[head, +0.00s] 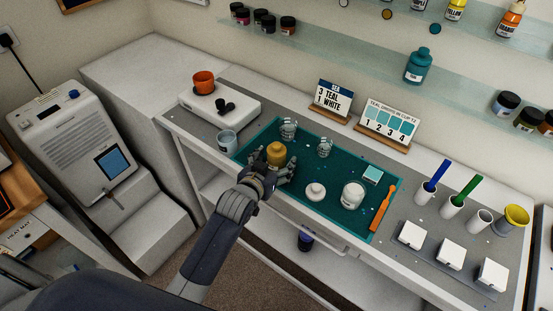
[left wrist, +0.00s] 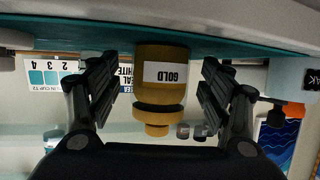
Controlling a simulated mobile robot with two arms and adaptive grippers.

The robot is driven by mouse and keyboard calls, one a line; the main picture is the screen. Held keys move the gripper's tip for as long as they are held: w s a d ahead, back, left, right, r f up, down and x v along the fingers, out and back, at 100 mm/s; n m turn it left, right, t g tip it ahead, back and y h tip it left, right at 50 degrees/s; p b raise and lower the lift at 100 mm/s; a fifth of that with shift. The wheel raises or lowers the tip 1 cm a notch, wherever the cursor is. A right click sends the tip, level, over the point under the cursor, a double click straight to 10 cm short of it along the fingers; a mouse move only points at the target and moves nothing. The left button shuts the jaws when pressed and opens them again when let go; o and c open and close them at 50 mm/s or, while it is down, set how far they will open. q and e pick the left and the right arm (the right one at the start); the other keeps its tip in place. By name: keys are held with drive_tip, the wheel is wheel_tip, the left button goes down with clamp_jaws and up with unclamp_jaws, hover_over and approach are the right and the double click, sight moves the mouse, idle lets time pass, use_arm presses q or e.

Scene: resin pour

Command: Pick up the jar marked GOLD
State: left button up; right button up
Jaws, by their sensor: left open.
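The gold jar (head: 276,154) stands upright on the teal mat (head: 259,133) near its left end. In the left wrist view the jar (left wrist: 160,97) shows its white GOLD label, and that picture is upside down. My left gripper (head: 270,170) is open, with its fingers on either side of the jar at the mat's front edge. In the left wrist view the fingers of this gripper (left wrist: 160,80) flank the jar with a visible gap on each side. My right gripper is not in view.
Two clear cups (head: 289,130) stand behind the jar. A grey-blue cup (head: 227,141) and a white scale-like device (head: 220,105) are at the left.

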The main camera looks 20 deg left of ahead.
use_arm(q)
drive_tip(key=shift+c, duration=0.2)
drive_tip(key=c, duration=1.3)
drive_tip(key=shift+r, duration=0.1)
